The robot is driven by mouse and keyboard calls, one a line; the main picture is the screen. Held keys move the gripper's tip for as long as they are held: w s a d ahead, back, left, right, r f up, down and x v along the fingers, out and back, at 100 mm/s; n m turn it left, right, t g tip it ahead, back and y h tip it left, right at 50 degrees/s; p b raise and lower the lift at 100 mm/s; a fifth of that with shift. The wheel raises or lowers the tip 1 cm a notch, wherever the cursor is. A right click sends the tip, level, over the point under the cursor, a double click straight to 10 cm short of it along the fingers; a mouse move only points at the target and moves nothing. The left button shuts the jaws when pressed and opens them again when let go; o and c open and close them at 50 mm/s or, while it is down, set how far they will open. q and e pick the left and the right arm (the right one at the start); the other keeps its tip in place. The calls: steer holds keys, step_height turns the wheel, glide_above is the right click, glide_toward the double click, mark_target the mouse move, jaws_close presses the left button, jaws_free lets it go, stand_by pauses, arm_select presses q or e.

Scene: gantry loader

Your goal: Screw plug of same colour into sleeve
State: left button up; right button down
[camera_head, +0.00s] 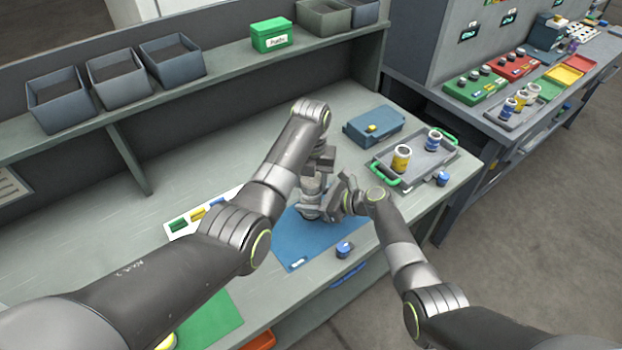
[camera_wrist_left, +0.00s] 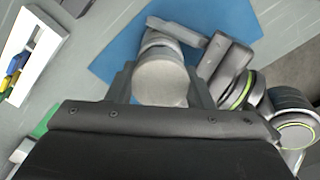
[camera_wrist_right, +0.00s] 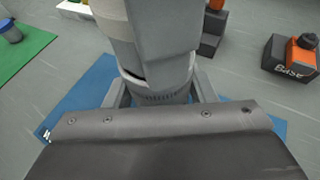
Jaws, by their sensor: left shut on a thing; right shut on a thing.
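My left gripper (camera_head: 318,165) reaches down over the blue mat (camera_head: 300,245) and is shut on a grey round-topped part, likely a plug (camera_wrist_left: 160,82). My right gripper (camera_head: 338,198) comes in from the right and is shut on a grey cylindrical part, likely a sleeve (camera_head: 311,195), with a ribbed lower ring in the right wrist view (camera_wrist_right: 158,95). The two parts are in line, one over the other; the joint between them is hidden. A yellow sleeve (camera_head: 401,160) and a blue sleeve (camera_head: 433,141) stand on the green-handled tray (camera_head: 420,168). Blue plugs stand by the mat's edge (camera_head: 345,249) and beside the tray (camera_head: 442,179).
A blue-grey box (camera_head: 375,127) with a yellow piece on it stands behind the tray. A white holder (camera_head: 178,232) with coloured blocks and a green mat (camera_head: 212,322) lie left. A shelf with grey bins (camera_head: 120,78) runs along the back. The bench's back left is clear.

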arm_select(q)
steer(key=shift+w+a, duration=0.1)
steer(key=shift+w, duration=0.05)
steer(key=o, duration=1.1)
steer(key=shift+c, duration=0.2)
